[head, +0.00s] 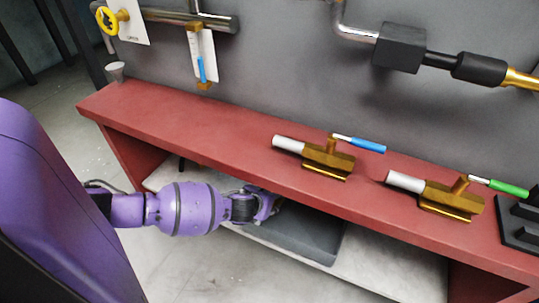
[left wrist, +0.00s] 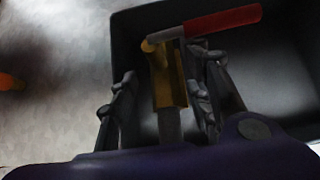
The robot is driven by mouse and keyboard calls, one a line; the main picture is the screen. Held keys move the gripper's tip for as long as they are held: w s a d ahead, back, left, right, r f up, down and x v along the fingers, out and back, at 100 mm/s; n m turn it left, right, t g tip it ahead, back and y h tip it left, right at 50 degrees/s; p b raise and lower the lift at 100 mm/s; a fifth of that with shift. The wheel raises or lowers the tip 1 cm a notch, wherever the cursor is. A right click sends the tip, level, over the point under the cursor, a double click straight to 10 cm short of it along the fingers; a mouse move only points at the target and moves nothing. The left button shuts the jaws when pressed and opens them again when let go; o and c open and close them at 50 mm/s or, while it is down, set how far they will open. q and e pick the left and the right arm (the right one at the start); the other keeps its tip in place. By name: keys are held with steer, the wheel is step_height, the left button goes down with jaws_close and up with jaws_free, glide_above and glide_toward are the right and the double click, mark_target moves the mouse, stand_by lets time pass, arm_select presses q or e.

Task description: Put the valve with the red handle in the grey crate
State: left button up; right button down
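The valve with the red handle (left wrist: 222,20) shows in the left wrist view, with a brass body (left wrist: 166,75) and a pale pipe end towards my palm. It appears within the outline of the grey crate (left wrist: 122,38), near its left wall; whether it rests on the floor is unclear. My left gripper (left wrist: 163,85) has its fingers on both sides of the valve, with a gap at the left finger. In the head view the crate (head: 318,247) sits below the red bench, and my left gripper (head: 268,205) reaches in at its left end. The valve is hidden there. My right gripper is not in view.
The red bench top (head: 210,137) overhangs the crate. On it lie a blue-handled valve (head: 325,158) and a green-handled valve (head: 450,197), with a black stand (head: 520,225) at right. Pipes (head: 356,33) run along the wall. A pale lower shelf (head: 385,268) extends right of the crate.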

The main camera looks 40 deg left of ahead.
arm_select(q)
steer(key=shift+o, duration=0.6)
steer(key=shift+r, duration=0.1)
steer(key=shift+r, duration=0.3)
steer(key=p+v, duration=0.2)
steer(key=v, duration=0.4)
steer(key=shift+s+r+p, duration=0.1)
steer(key=shift+r+p, duration=0.2)
steer(key=shift+s+d+r, duration=0.1)
steer(key=shift+s+r, duration=0.2)
steer(key=shift+s, duration=0.05)
